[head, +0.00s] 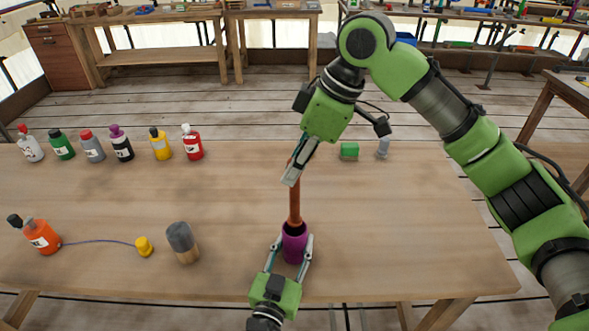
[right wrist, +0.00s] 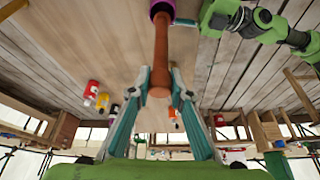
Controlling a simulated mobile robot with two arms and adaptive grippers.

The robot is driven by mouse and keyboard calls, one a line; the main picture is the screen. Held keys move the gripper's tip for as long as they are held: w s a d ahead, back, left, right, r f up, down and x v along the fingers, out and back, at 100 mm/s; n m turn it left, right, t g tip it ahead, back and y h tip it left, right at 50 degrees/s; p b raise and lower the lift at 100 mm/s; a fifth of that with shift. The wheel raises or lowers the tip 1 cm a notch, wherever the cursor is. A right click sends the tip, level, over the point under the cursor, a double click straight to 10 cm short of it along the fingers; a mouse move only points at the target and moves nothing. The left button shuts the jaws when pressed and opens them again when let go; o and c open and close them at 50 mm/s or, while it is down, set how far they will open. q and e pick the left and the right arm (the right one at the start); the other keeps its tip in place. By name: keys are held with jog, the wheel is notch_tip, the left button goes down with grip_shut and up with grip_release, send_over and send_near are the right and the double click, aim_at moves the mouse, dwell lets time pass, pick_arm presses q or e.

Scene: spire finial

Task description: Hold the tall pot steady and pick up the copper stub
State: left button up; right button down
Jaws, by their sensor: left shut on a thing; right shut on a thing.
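The tall pot (head: 294,246) is purple and stands upright near the front edge of the table. My left gripper (head: 292,262) is shut around it from the front. The copper stub (head: 295,205) is a long reddish-brown rod standing upright, its lower end inside the pot's mouth. My right gripper (head: 292,178) is shut on the rod's upper part from above. In the right wrist view, the rod (right wrist: 161,50) runs between the fingers of my right gripper (right wrist: 160,85) toward the purple pot (right wrist: 162,9). The rod's lower end is hidden inside the pot.
An orange bottle (head: 42,236) with a cord to a yellow cap (head: 144,246) and a grey-topped wooden cylinder (head: 183,243) stand left of the pot. Several bottles line the back left. A green block (head: 349,151) and a small grey piece (head: 383,148) sit behind. The table's right side is clear.

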pick_arm(q)
jog(key=o, duration=1.3)
jog(key=shift+c, duration=0.2)
